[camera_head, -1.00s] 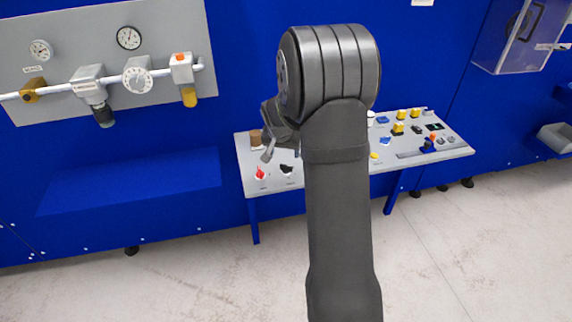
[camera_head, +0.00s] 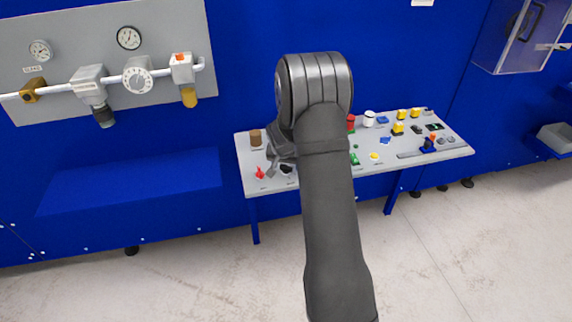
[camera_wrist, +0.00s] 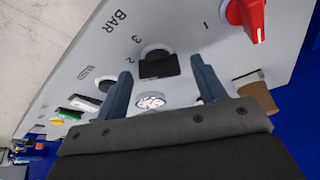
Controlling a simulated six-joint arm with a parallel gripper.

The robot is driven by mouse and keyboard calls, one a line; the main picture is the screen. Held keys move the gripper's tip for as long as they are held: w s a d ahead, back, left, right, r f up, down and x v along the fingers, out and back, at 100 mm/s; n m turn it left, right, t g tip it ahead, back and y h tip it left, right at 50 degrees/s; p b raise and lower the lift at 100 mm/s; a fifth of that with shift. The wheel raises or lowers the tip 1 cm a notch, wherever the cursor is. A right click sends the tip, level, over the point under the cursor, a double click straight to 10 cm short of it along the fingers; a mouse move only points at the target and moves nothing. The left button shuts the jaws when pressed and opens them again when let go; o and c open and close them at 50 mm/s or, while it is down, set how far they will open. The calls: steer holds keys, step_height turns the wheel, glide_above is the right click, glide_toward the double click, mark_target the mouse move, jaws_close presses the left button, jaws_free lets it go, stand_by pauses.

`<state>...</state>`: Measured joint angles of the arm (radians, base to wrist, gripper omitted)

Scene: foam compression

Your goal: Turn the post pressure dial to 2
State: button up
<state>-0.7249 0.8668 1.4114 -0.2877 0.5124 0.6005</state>
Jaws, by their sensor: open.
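A black knob (camera_wrist: 158,64) sits on the grey panel in the wrist view, beside printed marks 1, 2, 3 and BAR. It looks like the dial, but I cannot read which mark it points at. In the head view a black knob (camera_head: 287,168) shows on the panel's left part, partly covered by my arm. My gripper (camera_wrist: 161,68) is open, with one finger on each side of the knob in the picture and a gap to each. I cannot tell how far above the panel the fingertips are. My gripper (camera_head: 277,160) shows only partly in the head view.
A red knob (camera_wrist: 250,18) stands close by at the upper right. A white round disc (camera_wrist: 150,99) shows between the fingers. A brown knob (camera_wrist: 259,97) is right of them; another black knob (camera_wrist: 106,84) is left. The panel table (camera_head: 250,187) holds several more controls at right.

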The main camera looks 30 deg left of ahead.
steer(key=c, duration=1)
steer(key=shift+o, duration=0.2)
steer(key=shift+m, duration=0.5)
steer(key=o, duration=1)
steer(key=shift+c, duration=0.2)
steer(key=v, duration=1.7)
steer(key=shift+a+r, duration=0.25)
steer(key=shift+a, duration=0.05)
